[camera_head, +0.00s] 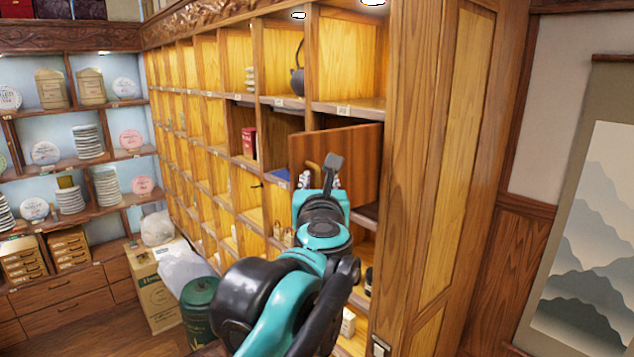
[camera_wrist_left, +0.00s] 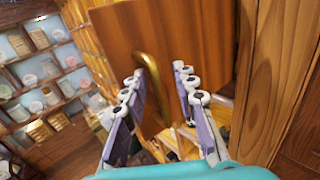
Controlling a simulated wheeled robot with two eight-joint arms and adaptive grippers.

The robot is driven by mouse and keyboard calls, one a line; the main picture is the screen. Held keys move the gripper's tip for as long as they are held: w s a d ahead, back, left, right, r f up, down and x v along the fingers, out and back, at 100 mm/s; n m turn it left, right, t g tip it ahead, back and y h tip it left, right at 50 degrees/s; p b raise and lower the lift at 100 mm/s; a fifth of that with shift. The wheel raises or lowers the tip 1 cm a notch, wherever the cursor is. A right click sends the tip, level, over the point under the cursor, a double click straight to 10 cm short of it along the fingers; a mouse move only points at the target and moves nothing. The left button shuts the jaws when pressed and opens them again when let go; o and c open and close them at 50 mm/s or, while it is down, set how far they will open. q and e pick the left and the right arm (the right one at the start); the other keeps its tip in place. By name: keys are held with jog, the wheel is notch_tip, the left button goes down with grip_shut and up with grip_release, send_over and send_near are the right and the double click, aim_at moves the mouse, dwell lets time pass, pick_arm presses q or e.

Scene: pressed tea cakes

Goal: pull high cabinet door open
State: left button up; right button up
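The cabinet door (camera_head: 358,160) is a reddish-brown wooden panel in the tall wooden cabinet. It stands ajar, angled out from the compartments, with a dark gap above its top edge. Its curved brass handle (camera_wrist_left: 154,84) shows in the left wrist view, and partly in the head view (camera_head: 312,168). My left gripper (camera_wrist_left: 160,72) is at the door front with its fingers apart. The handle lies between the fingers in the picture, closer to the left one; I cannot tell whether they touch. In the head view my left gripper (camera_head: 319,181) covers part of the door. My right gripper is not in view.
The cabinet's side panel (camera_head: 440,170) closes off the right. Boxes (camera_head: 160,290) and a green canister (camera_head: 198,305) stand on the floor at left.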

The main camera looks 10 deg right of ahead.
pick_arm(q)
jog(key=v, duration=1.2)
jog(key=a+f+m+g+h+b, duration=0.1)
jog(key=a+f+m+b, duration=0.2)
jog(key=f+m+b, duration=0.75)
jog(key=a+f+m+g+h+b, duration=0.2)
jog(key=a+f+m+b, duration=0.3)
jog(key=f, duration=1)
jog(key=a+f+m+g+h+b, duration=0.1)
jog(key=a+f+m+b, duration=0.1)
jog(key=f+m+b, duration=0.65)
jog(key=s+a+f+m+g+y+b, duration=0.2)
jog(key=a+f, duration=0.5)
jog(key=f, duration=0.7)
jog(key=s+a+f+m+g+y+b, duration=0.2)
jog(key=a+f, duration=0.5)
jog(key=f, duration=0.7)
jog(key=s+a+f+m+g+y+b, duration=0.2)
jog(key=s+a+f+m+y+b, duration=0.2)
jog(key=f, duration=1.1)
jog(key=s+a+m+b, duration=0.1)
jog(key=s+a+b, duration=0.2)
jog(key=shift+s+g, duration=0.3)
